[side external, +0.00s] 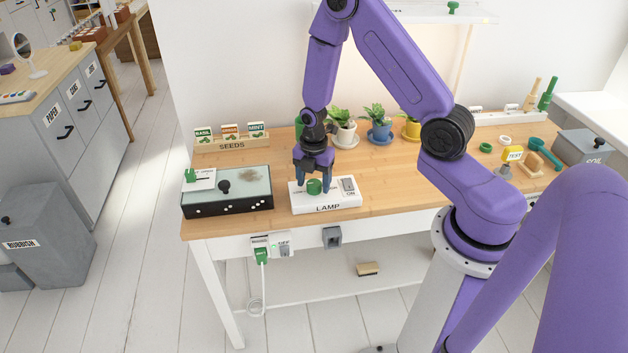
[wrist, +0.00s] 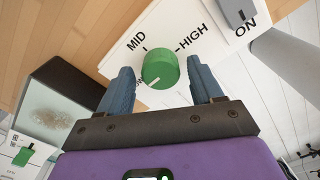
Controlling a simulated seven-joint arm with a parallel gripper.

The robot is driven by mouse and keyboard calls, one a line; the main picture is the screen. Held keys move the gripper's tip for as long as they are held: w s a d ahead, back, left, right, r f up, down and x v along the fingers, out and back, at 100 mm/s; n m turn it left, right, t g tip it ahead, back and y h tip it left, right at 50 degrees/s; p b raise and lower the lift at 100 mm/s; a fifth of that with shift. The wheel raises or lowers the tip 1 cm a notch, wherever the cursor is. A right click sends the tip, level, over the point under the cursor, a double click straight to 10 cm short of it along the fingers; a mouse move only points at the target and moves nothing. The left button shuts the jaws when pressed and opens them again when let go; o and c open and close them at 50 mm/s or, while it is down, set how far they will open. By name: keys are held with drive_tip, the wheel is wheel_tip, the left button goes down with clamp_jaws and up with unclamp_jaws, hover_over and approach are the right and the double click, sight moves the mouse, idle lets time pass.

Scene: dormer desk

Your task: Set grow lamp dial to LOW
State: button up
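The lamp control box (side external: 345,200) is white, lettered LAMP, and sits near the table's front edge. Its round green dial (side external: 314,187) also shows in the wrist view (wrist: 160,68). The dial's white mark points to the lower left there, towards a partly hidden label of which only a letter or so shows. MID and HIGH are readable above and right of the dial. My gripper (side external: 314,184) is open over the box. In the wrist view its blue fingers (wrist: 160,72) stand on either side of the dial, with visible gaps to it.
A grey switch (side external: 348,186) marked ON is on the box's right. A glass-topped black case (side external: 240,201) with a knob stands close on the left. Potted plants (side external: 343,128) and a seed rack (side external: 232,144) stand behind. Open tabletop lies to the right.

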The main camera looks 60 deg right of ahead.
sight(314, 183)
idle(0.3)
wheel_tip(314, 183, up, 17)
drive_tip(key=shift+r, duration=0.2)
idle(0.6)
drive_tip(key=s+a+r+m, duration=0.2)
drive_tip(key=s+a+m, duration=0.1)
drive_tip(key=s+a, duration=0.4)
drive_tip(key=s+a+r+m, duration=0.2)
drive_tip(key=s+a, duration=0.3)
drive_tip(key=s, duration=0.4)
drive_tip(key=s+m, duration=0.2)
drive_tip(key=s, duration=0.6)
drive_tip(key=shift+s+a+r+m, duration=0.25)
drive_tip(key=shift+s+r+m, duration=0.1)
drive_tip(key=shift+s+m, duration=0.05)
